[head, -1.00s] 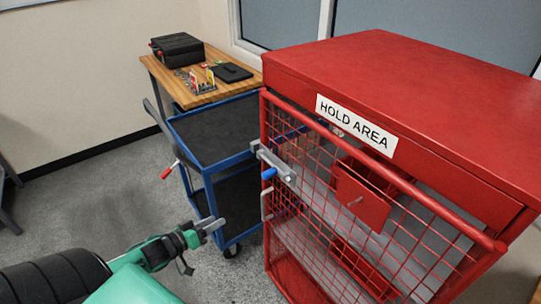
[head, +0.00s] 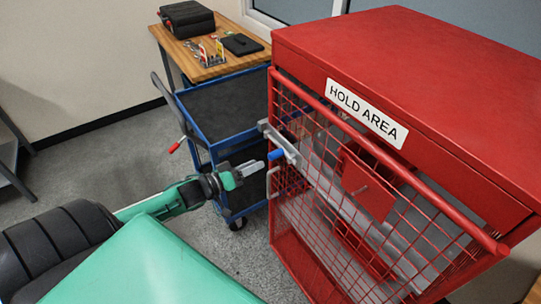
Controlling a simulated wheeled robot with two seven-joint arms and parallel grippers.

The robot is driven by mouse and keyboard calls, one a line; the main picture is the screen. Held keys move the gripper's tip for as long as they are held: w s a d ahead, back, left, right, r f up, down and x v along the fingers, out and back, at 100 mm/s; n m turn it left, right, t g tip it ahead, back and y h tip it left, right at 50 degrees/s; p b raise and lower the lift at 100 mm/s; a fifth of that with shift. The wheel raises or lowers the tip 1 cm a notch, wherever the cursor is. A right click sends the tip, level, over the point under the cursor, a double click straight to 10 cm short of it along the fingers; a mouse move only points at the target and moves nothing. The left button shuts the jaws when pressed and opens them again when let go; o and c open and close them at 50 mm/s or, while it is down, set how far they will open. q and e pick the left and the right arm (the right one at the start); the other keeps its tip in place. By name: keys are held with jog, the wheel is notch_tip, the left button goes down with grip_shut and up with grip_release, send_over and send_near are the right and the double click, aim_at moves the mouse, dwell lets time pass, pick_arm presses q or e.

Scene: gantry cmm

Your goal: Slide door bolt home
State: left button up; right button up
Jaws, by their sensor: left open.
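The red cage cabinet's mesh door (head: 375,215) stands at the right of the head view, under a "HOLD AREA" sign (head: 366,112). A grey metal bolt (head: 281,143) is fixed at the door's upper left edge, with a blue knob (head: 275,155) sticking out to the left. My right gripper is not in view.
A blue cart (head: 222,106) with dark shelves and a red-tipped lever (head: 176,146) stands behind my left gripper. A wooden table (head: 208,68) with a black case (head: 188,19) is at the back. Grey floor at left is open.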

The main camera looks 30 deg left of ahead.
aim_at(269, 158)
pick_arm(q)
jog(key=p+x, duration=0.1)
jog(key=x, duration=0.4)
jog(key=shift+w+r, duration=0.1)
jog(key=shift+w, duration=0.05)
jog(key=shift+p+x, duration=0.3)
jog(key=shift+x, duration=0.5)
jog(key=shift+c, duration=0.3)
